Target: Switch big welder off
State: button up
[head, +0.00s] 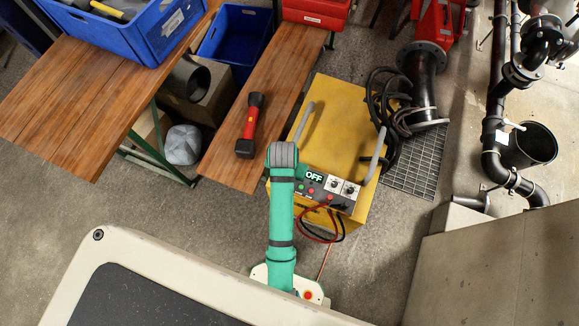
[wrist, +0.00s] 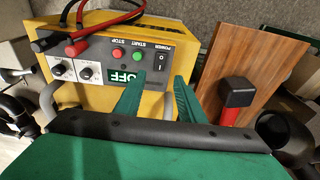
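The big welder (head: 335,115) is a yellow box with grey handles, standing on the floor beside the benches. Its front panel shows in the wrist view, with a black POWER rocker switch (wrist: 161,58), a green START button (wrist: 137,56), a red STOP button (wrist: 117,54) and two dials. The panel display (wrist: 126,77) reads OFF, and it also reads OFF in the head view (head: 314,175). My gripper (wrist: 158,88) has two green fingers spread apart with nothing between them, in front of the panel just below the rocker in the picture. In the head view my arm hides the gripper.
Red and black cables (head: 318,236) hang from the welder's front. A red-and-black flashlight (head: 250,125) lies on the wooden bench (head: 228,160) at left. A blue crate (head: 150,38) stands on the other bench. Black pipes (head: 494,120) and a floor grate (head: 416,165) are at right.

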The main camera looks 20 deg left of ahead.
jog(key=shift+s+r, duration=0.15)
jog(key=shift+r, duration=0.75)
jog(key=shift+s+r, duration=0.15)
jog(key=shift+r, duration=0.7)
jog(key=s+d+f+t+y, duration=0.1)
jog(key=s+d+t, duration=0.5)
jog(key=s, duration=0.3)
jog(key=s+d+r+t, duration=0.2)
jog(key=s+r, duration=0.1)
jog(key=r, duration=0.3)
jog(key=s+d+r+t, duration=0.2)
jog(key=s+r+t, duration=0.1)
jog(key=r, duration=0.4)
jog(key=s+d+r+t+h, duration=0.1)
jog(key=s+d+r+t, duration=0.1)
jog(key=s+r, duration=0.3)
jog(key=shift+s+d+r+t, duration=0.2)
jog(key=shift+d+r+t, duration=0.1)
jog(key=shift+r, duration=0.5)
